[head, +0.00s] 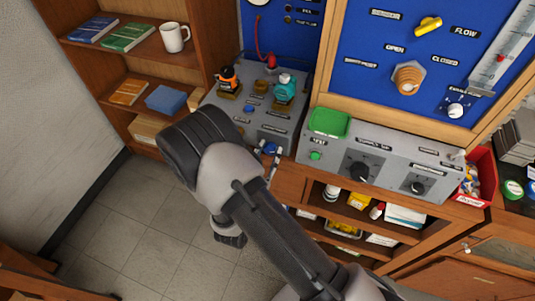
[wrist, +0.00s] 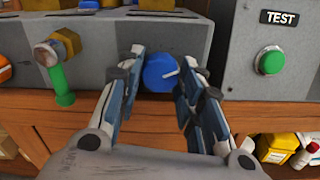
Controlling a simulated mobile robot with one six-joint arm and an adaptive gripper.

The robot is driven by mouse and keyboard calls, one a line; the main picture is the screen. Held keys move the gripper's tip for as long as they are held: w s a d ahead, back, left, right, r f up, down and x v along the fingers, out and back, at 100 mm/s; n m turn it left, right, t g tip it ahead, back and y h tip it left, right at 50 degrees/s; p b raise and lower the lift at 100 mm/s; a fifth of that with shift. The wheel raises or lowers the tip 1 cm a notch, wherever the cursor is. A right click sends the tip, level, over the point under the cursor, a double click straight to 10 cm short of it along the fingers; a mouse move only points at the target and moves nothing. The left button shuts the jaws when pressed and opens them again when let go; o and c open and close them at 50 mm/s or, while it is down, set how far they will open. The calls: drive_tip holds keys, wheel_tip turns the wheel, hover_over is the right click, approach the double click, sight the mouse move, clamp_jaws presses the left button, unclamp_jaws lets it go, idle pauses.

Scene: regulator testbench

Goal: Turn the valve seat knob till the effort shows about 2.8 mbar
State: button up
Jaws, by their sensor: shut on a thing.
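A round blue knob (wrist: 158,73) with a pale pointer line sits on the front of a grey panel in the wrist view. My gripper (wrist: 161,66) has one finger on each side of it and is shut on it. The pointer slants up and to the right. In the head view the blue knob (head: 271,147) is partly hidden by my gripper (head: 269,150) at the front edge of the grey bench unit (head: 228,122). I cannot read any effort value; the panel labels are too small.
A grey box with a green TEST button (wrist: 270,61) stands close to the right. A yellow fitting with a green handle (wrist: 62,84) is to the left. A green tray (head: 329,122) lies on the box. Shelves with bottles (head: 358,200) are below.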

drive_tip(key=shift+m, duration=0.6)
drive_tip(key=o, duration=1.1)
drive_tip(key=shift+c, duration=0.2)
drive_tip(key=shift+s, duration=0.1)
drive_tip(key=v, duration=1.2)
